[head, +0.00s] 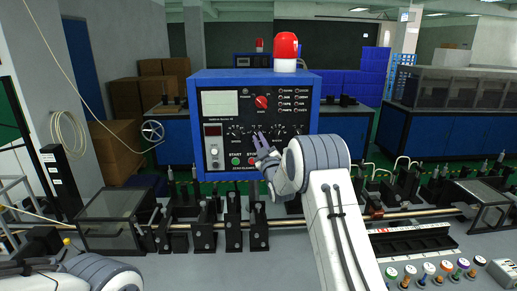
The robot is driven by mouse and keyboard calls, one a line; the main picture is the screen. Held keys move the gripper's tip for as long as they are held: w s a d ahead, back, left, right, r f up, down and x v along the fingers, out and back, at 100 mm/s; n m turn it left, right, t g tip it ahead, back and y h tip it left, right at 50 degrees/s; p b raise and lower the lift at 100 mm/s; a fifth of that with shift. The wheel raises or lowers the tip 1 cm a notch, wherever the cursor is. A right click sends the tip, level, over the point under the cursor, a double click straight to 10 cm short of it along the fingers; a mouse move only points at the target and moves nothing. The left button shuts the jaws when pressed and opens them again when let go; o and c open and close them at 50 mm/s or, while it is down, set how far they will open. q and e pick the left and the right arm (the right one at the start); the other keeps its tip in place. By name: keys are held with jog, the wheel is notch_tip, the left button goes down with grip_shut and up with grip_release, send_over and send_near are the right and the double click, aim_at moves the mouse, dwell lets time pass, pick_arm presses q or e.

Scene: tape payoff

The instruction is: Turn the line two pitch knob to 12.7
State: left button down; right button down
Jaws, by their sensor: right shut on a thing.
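A blue control box (315,76) with a black front panel stands behind the bench line. A row of small dial knobs with white scale marks runs across the lower panel. My right gripper (259,138) is in front of the panel at the second dial from the left, shut on a knob there. The fingers hide most of that knob, and its label and pointer cannot be read. My left arm shows at the lower left, but its gripper is out of view.
A red beacon (286,46) tops the box. The panel also has a red knob (261,102), a small screen (220,103) and a green start button (236,161). A rod with black clamps runs across the bench. Several coloured-top pieces stand at the lower right.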

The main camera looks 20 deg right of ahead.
jog(key=n+y+b, duration=0.1)
jog(key=n+b, duration=0.1)
jog(key=n+y+b, duration=0.1)
jog(key=n+b, duration=0.1)
jog(key=shift+d+f+g, duration=0.1)
jog(key=shift+g, duration=0.3)
jog(key=shift+r+n+g+y+b, duration=0.2)
jog(key=shift+n+g+y+b, duration=0.1)
jog(key=shift+n+b, duration=0.65)
jog(key=shift+r+n+g+y+b, duration=0.25)
jog(key=shift+n+b, duration=0.45)
jog(key=shift+n, duration=0.35)
jog(key=shift+f, duration=0.1)
jog(key=c, duration=0.9)
grip_release()
jog(key=shift+s+d, duration=0.1)
